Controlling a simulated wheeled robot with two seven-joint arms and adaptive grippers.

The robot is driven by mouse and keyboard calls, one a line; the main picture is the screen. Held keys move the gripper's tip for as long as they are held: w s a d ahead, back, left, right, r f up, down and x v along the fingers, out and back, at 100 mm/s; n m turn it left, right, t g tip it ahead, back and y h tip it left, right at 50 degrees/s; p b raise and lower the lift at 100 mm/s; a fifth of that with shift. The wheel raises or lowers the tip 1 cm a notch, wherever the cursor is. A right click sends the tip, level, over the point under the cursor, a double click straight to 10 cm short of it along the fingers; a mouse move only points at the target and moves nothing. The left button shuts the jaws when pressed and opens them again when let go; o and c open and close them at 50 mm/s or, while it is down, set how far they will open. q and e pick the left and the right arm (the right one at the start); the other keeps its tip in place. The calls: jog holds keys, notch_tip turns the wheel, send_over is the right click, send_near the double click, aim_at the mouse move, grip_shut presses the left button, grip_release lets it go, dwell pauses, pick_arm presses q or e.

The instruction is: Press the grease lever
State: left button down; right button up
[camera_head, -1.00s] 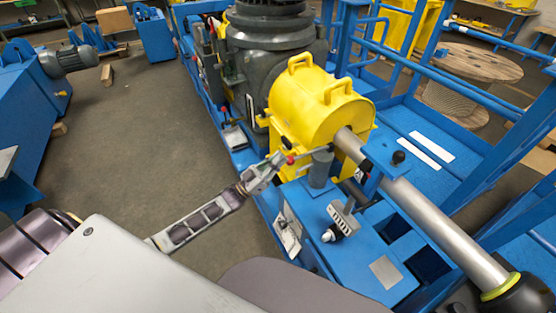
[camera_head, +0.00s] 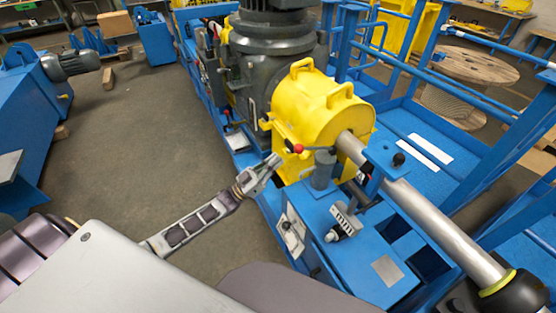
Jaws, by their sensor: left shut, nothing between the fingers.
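The grease lever is a thin dark rod with a red ball knob (camera_head: 298,148), on top of a grey cylinder (camera_head: 323,170) in front of the yellow guard. The rod now lies about level, with the knob end pointing left. My left gripper (camera_head: 276,160) is shut and empty, just left of and slightly below the knob. A small gap shows between its fingertips and the knob. My right gripper does not show.
The yellow guard (camera_head: 318,108) stands behind the lever, with a grey shaft (camera_head: 430,225) running out to the lower right. A small grey block-like part (camera_head: 345,219) sits on the blue frame (camera_head: 345,265). Open floor (camera_head: 150,150) lies left.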

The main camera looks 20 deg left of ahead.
pick_arm(q)
jog(key=f+b+v, duration=0.1)
jog(key=v, duration=0.6)
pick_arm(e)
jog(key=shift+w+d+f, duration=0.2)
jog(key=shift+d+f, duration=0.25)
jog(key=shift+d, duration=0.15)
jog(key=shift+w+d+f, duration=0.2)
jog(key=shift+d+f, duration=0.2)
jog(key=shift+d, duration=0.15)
pick_arm(q)
jog(key=shift+w+f, duration=0.1)
jog(key=shift+f, duration=0.05)
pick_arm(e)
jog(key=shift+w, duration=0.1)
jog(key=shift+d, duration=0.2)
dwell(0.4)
